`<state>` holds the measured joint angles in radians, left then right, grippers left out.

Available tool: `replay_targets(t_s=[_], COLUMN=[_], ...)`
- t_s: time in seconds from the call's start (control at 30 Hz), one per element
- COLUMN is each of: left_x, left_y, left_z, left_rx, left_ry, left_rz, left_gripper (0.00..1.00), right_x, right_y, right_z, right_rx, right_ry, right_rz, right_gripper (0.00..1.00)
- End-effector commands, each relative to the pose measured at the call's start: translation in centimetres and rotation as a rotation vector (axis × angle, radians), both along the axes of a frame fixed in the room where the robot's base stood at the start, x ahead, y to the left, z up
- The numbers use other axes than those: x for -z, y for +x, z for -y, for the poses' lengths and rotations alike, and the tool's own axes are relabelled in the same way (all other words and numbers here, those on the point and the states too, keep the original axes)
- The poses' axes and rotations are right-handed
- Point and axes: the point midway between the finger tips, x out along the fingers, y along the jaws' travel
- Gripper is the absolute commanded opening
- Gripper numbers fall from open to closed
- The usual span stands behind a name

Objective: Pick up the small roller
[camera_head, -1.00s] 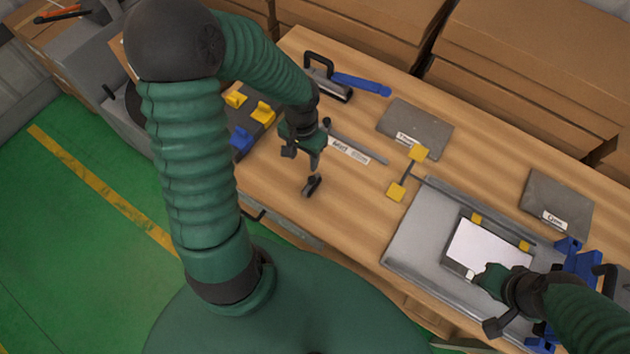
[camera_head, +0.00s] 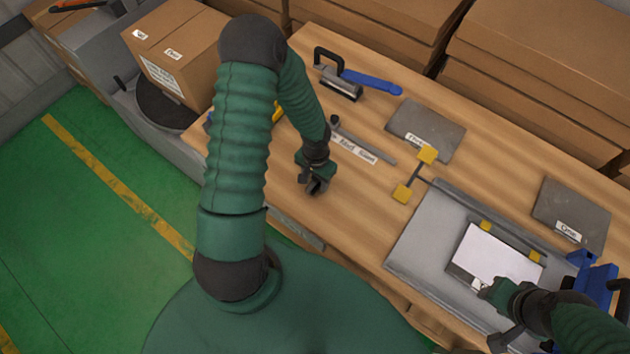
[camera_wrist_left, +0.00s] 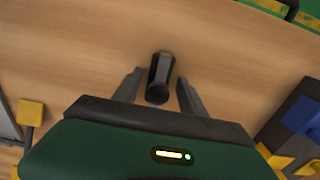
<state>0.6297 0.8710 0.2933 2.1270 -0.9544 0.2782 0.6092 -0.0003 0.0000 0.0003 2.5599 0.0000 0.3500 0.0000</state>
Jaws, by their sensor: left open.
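The small roller (camera_wrist_left: 160,78) is a short dark cylinder on the wooden table in the left wrist view. It lies between the two fingers of my left gripper (camera_wrist_left: 159,92), with a gap on each side. The fingers are open and apart from it. In the head view my left gripper (camera_head: 315,187) is low over the table's near left part and largely hides the roller. My right gripper (camera_head: 490,293) is at the near edge of a white sheet (camera_head: 495,255) on a grey plate; its fingers are too small to read.
A larger roller with a black handle (camera_head: 340,85) and a blue tool (camera_head: 375,83) lie at the back. A grey bar (camera_head: 365,140), a yellow-ended piece (camera_head: 427,155) and a grey plate (camera_head: 425,130) are to the right. Cardboard boxes (camera_head: 540,80) stand behind.

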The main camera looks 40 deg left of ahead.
Motion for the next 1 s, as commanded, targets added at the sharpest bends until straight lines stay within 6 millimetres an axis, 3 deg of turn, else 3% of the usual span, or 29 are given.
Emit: replay_targets(t_s=[0.23, 0.63, 1.0], left_x=[0.55, 0.55, 0.48], left_y=[0.03, 0.02, 0.02], left_z=[-0.30, -0.34, -0.29], left_rx=[0.000, 0.000, 0.001], left_ry=[-0.003, -0.002, -0.003], left_rz=[0.001, 0.000, 0.000], left_gripper=[0.49, 0.00, 0.00], right_x=[0.05, 0.06, 0.02], right_y=[-0.01, -0.01, -0.01], right_z=[0.03, 0.01, 0.02], right_rx=[0.001, 0.000, 0.001], right_ry=[0.000, 0.000, 0.000], right_rz=[0.000, 0.000, 0.000], right_gripper=[0.35, 0.35, 0.35])
